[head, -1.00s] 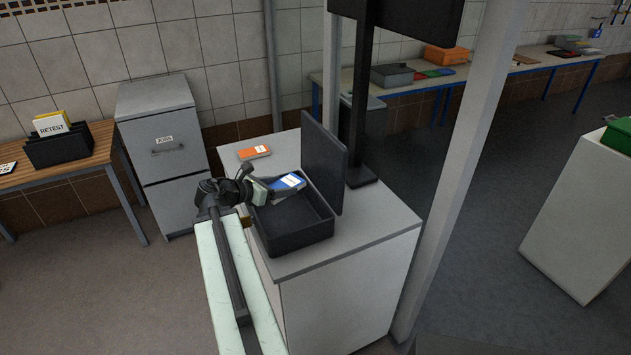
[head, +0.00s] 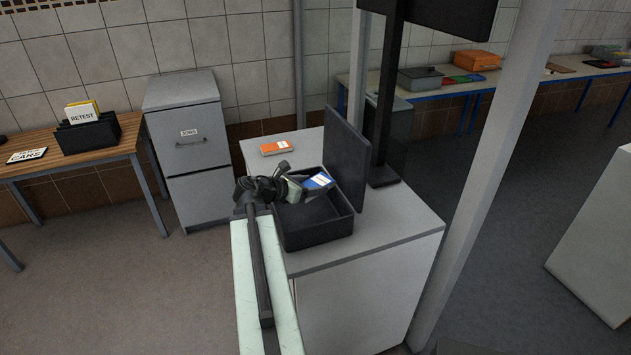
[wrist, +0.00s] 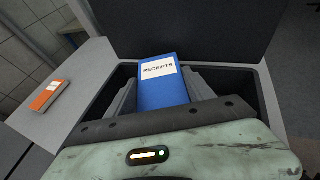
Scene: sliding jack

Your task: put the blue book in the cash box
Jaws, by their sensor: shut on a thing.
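The blue book (head: 320,180) has a white label, which reads RECEIPTS in the wrist view (wrist: 160,82). My gripper (head: 301,185) is shut on the blue book, with a finger on each side of it in the wrist view (wrist: 160,92). The open black cash box (head: 318,234) stands on the white cabinet, its lid raised at the right in the head view. The book is over the far part of the box opening. I cannot tell whether it touches the box floor. The box also shows in the wrist view (wrist: 266,100), partly hidden by my gripper.
An orange book (head: 278,148) lies on the white cabinet top (head: 385,222) behind the box. A black stand (head: 385,130) and a pale post (head: 480,190) rise at the right. A grey filing cabinet (head: 190,150) and a wooden table (head: 40,165) stand at the left.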

